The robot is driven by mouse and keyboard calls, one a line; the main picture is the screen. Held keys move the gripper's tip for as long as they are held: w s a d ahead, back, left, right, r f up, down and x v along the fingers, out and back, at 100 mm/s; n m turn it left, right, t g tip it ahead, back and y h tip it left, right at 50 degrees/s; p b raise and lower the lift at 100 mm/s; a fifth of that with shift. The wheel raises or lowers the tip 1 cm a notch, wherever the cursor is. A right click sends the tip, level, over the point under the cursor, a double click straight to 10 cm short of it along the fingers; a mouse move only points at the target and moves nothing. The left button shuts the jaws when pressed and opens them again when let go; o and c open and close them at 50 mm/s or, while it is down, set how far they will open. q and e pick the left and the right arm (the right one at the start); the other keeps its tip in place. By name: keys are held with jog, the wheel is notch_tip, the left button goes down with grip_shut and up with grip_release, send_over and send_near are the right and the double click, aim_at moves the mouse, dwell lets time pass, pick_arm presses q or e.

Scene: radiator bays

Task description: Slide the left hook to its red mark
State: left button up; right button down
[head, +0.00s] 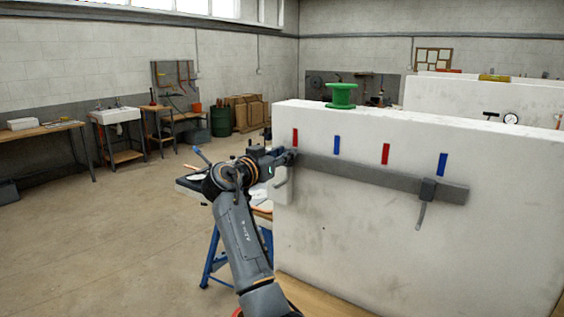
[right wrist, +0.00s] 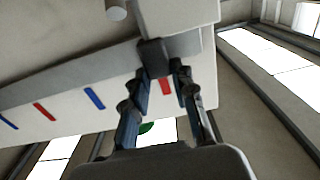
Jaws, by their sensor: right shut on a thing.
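The left hook (head: 285,158) is a dark block with a bent prong at the left end of the grey rail (head: 370,177). My right gripper (head: 276,159) is shut on it; the wrist view shows its two fingers (right wrist: 157,88) at the dark block (right wrist: 154,57). The leftmost red mark (head: 295,136) is just above the hook; in the wrist view this mark (right wrist: 165,86) shows between the fingers, about in line with the block. A second red mark (head: 386,153) is farther right. My gripper partly hides the hook. My left gripper is not in view.
A second hook (head: 427,195) hangs near the rail's right end. Blue marks (head: 336,144) and (head: 442,164) alternate with the red ones on the white panel (head: 400,240). A green spool (head: 341,96) stands on the panel's top. Open floor (head: 100,240) lies to the left.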

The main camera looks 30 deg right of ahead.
jog(key=shift+s+d, duration=0.1)
jog(key=shift+s, duration=0.05)
jog(key=c, duration=1.4)
grip_release()
jog(key=shift+c, duration=0.2)
jog(key=o, duration=0.3)
jog(key=shift+o, duration=0.3)
jog(key=shift+s, duration=0.1)
jog(key=shift+a, duration=0.35)
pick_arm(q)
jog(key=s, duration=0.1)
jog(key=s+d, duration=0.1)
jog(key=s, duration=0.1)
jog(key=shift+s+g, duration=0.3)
pick_arm(e)
jog(key=v, duration=1.1)
jog(key=shift+s, duration=0.15)
jog(key=shift+a, duration=0.2)
